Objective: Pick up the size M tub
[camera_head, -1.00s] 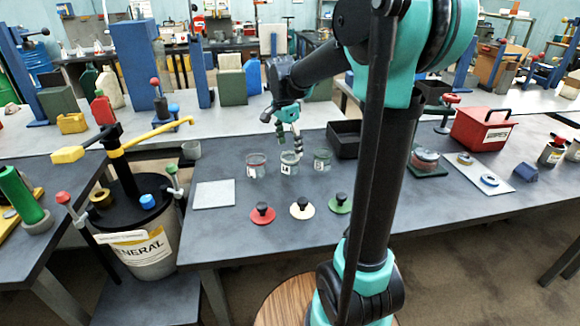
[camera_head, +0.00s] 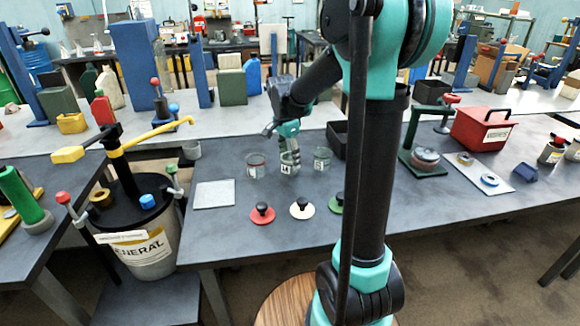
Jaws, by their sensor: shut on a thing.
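Three small clear tubs stand in a row on the dark table: a left tub (camera_head: 256,166) with a reddish rim, a middle tub (camera_head: 288,169) and a right tub (camera_head: 322,160) with a greenish rim. Each has a white label, too small to read surely. My gripper (camera_head: 290,158) points down at the middle tub, with its fingers at the tub's rim and upper wall. It is shut on this tub and partly hides it. The tub looks upright and still at table height; I cannot tell whether it touches the table.
In front lie a red lid (camera_head: 262,213), a cream lid (camera_head: 302,208) and a green lid (camera_head: 337,203), partly behind my arm. A pale square plate (camera_head: 214,194) lies left. A black tray (camera_head: 338,135) stands behind, and a green-based stand (camera_head: 424,160) is right.

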